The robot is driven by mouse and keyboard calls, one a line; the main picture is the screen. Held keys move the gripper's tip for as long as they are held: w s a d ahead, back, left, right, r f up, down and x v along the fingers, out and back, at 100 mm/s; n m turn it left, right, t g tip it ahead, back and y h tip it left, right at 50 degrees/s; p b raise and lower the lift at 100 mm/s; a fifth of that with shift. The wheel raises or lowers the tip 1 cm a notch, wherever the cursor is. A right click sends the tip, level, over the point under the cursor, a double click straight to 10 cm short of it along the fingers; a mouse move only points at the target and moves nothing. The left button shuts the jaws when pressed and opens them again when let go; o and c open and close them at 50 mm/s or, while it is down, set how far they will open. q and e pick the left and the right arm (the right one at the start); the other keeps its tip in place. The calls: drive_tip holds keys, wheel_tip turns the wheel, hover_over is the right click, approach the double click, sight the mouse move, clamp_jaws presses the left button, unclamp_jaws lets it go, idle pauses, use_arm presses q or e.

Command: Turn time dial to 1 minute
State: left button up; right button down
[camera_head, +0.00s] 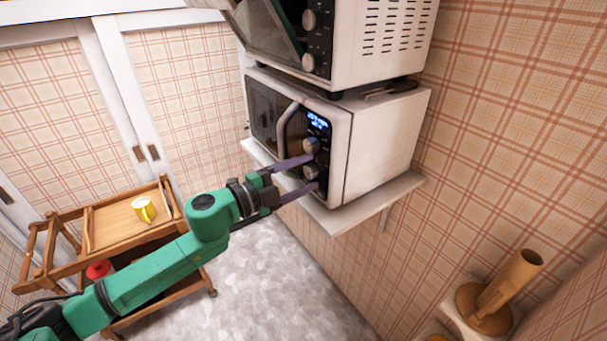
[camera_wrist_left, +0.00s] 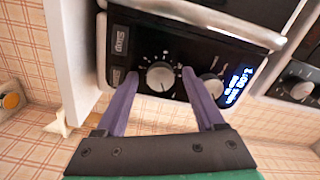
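The white microwave (camera_head: 375,150) sits on a wall shelf. Its black control panel (camera_wrist_left: 190,50) has a lit blue display (camera_wrist_left: 240,82), which seems to read 1:00 on one line, and two round dials. The dial nearer the display (camera_wrist_left: 212,86) is just outside my left gripper's fingers; it also shows in the head view (camera_head: 311,145). The dial farther from the display (camera_wrist_left: 160,77) lies between the fingertips. My left gripper (camera_wrist_left: 160,73) is open, one purple finger on each side of that dial; I cannot tell whether they touch it. My right gripper is not in view.
Another appliance (camera_head: 385,40) with knobs stands on top of the microwave. The white shelf (camera_head: 405,188) juts out beneath it. A wooden holder (camera_head: 500,290) is at lower right. The floor between is clear.

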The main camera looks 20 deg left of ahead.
use_arm(q)
drive_tip(key=shift+s+a+f, duration=0.1)
drive_tip(key=shift+s+a, duration=0.1)
drive_tip(key=b+v, duration=0.3)
drive_tip(key=v, duration=1.1)
